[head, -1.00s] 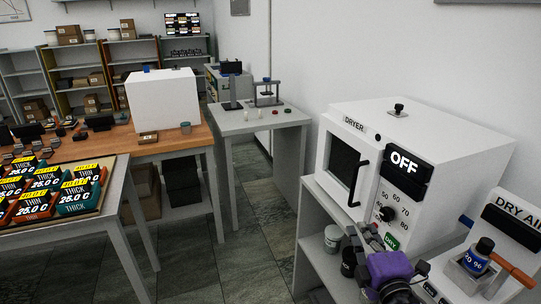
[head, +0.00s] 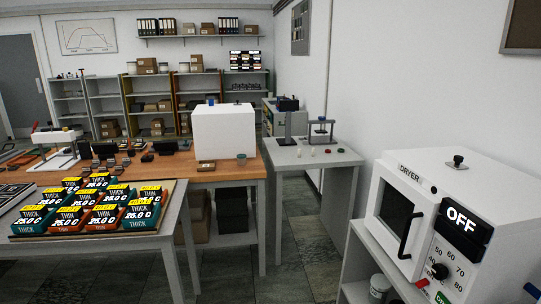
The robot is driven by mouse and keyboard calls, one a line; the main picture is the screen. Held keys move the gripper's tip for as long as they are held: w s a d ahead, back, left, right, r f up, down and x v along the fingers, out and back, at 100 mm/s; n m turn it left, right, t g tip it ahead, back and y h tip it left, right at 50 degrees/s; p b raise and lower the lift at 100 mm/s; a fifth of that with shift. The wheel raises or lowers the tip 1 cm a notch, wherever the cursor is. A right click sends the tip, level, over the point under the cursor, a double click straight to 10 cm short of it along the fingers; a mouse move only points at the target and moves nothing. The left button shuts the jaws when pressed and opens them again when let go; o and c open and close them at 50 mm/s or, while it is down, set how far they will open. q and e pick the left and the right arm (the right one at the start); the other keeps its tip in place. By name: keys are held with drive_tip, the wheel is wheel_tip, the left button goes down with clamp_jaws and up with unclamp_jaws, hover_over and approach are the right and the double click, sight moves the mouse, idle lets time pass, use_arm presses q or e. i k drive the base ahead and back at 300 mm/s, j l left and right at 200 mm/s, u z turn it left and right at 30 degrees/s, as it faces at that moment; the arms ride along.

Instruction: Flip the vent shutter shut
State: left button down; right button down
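The white dryer (head: 480,194) stands at the right on a grey bench, with its dark-windowed door (head: 394,213) closed and its display reading OFF (head: 461,219). A small black knob-like fitting (head: 458,161) stands upright on the dryer's top. I cannot tell whether it belongs to the vent shutter, and no part is clearly recognisable as the shutter. A black dial (head: 439,271) sits below the display. Neither of my grippers is in view.
A tray of labelled THICK and THIN boxes (head: 86,217) is on the table at left. A white box (head: 224,131) stands on the wooden bench (head: 225,174). A grey table (head: 312,157) holds a small press (head: 321,130). The tiled floor (head: 303,245) between them is clear.

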sight(456, 165)
drive_tip(key=l+z, duration=0.2)
drive_tip(key=z, duration=1.15)
drive_tip(key=i+j, duration=0.05)
